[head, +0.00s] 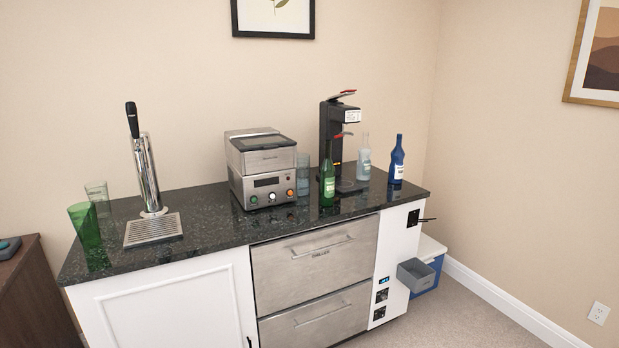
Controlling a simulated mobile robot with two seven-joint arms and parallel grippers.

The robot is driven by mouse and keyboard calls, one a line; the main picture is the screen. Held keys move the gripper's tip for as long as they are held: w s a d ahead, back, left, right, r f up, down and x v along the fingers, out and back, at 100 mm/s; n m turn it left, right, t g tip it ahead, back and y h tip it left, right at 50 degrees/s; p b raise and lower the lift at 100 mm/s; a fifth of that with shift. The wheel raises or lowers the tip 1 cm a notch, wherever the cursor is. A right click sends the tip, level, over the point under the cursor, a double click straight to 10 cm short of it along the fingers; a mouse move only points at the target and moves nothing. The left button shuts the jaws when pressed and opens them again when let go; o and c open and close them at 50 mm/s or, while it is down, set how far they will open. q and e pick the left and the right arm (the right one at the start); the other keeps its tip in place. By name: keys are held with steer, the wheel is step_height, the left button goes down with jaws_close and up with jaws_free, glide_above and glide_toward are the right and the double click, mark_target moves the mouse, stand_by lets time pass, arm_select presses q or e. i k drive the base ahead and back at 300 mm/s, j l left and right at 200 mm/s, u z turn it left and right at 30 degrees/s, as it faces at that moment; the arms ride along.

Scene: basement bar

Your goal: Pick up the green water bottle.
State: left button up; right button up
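The green bottle (327,178) stands upright on the dark counter (215,222), close to its front edge. It has a pale label and a narrow neck. It is just right of the steel countertop machine and in front of the black dispenser. Neither of my grippers shows in the head view.
A steel machine (262,168), a black dispenser (333,130), a clear bottle (364,160) and a blue bottle (397,162) stand close around. A beer tap (147,175) and a green glass (84,224) are at the left. Carpet (470,315) lies clear at the right.

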mark_target(326, 200)
steer(key=u, duration=0.4)
steer(key=i+l+u, duration=0.25)
steer(key=u, duration=0.15)
steer(key=i+l+u, duration=0.2)
steer(key=l+u, duration=0.2)
steer(key=i+l, duration=0.15)
steer(key=l, duration=0.25)
steer(key=i+l+u, duration=0.15)
steer(key=l, duration=0.25)
steer(key=i+l, duration=0.15)
steer(key=l, duration=0.25)
steer(key=i+l+u, duration=0.1)
steer(key=l, duration=0.3)
